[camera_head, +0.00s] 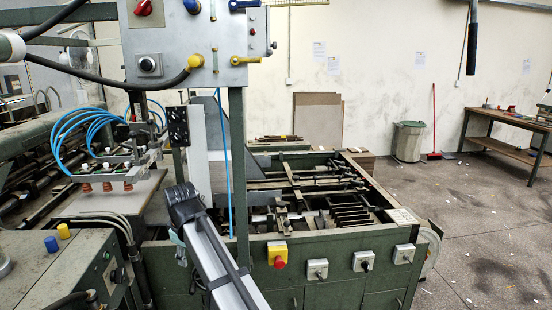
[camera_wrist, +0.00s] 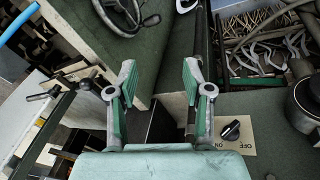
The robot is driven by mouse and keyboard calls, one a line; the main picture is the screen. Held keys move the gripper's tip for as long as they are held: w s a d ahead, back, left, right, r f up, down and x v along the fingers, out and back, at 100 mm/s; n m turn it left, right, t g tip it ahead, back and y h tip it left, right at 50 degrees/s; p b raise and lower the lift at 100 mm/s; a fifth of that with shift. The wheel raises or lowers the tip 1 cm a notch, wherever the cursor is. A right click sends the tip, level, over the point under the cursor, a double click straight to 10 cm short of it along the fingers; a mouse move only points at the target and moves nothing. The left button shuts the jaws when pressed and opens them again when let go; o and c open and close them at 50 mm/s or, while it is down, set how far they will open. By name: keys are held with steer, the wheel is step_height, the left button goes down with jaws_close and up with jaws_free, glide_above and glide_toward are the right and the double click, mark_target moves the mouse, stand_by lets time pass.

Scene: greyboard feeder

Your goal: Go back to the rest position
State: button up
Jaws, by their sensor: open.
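My gripper (camera_wrist: 158,78) shows in the wrist view with its two green-padded fingers spread apart and nothing between them. Behind and below the fingers are green machine panels and a dark gap. In the head view my grey arm link reaches up from the bottom middle, beside the green feeder machine (camera_head: 340,246). The gripper itself cannot be made out clearly there.
The wrist view shows a handwheel (camera_wrist: 122,14) above the left finger, a black OFF/ON knob (camera_wrist: 231,130) to the right, and a tray of metal parts (camera_wrist: 265,45). The head view shows a hanging control box (camera_head: 185,55), suction cups (camera_head: 107,186) and open floor at right.

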steer(key=s+d+f+m+g, duration=0.1)
steer(key=s+d+f+m, duration=0.1)
steer(key=d+f, duration=0.6)
steer(key=s+d+f+m+h, duration=0.1)
steer(key=s+d+f+m, duration=0.15)
steer(key=f, duration=0.95)
steer(key=s+d+f+m+g, duration=0.1)
steer(key=d+f+m, duration=0.2)
steer(key=d+f, duration=0.5)
steer(key=s+d+f+m+g+h, duration=0.1)
steer(key=s+d+f+m, duration=0.1)
steer(key=s+d+f, duration=0.5)
steer(key=s+d+f+m+g, duration=0.15)
steer(key=s+d+f, duration=0.3)
steer(key=f, duration=0.55)
steer(key=s+d+f+m+g, duration=0.1)
steer(key=s+d+f, duration=0.2)
steer(key=s, duration=0.6)
steer(key=s+d+f+m+g, duration=0.1)
steer(key=s+d+f, duration=0.3)
steer(key=s, duration=0.6)
steer(key=s+d+f+m+g, duration=0.2)
steer(key=s+d+f+g, duration=0.1)
steer(key=s, duration=0.7)
steer(key=d+f, duration=0.1)
steer(key=d, duration=0.1)
steer(key=shift+d+y, duration=0.3)
steer(key=shift+d, duration=0.05)
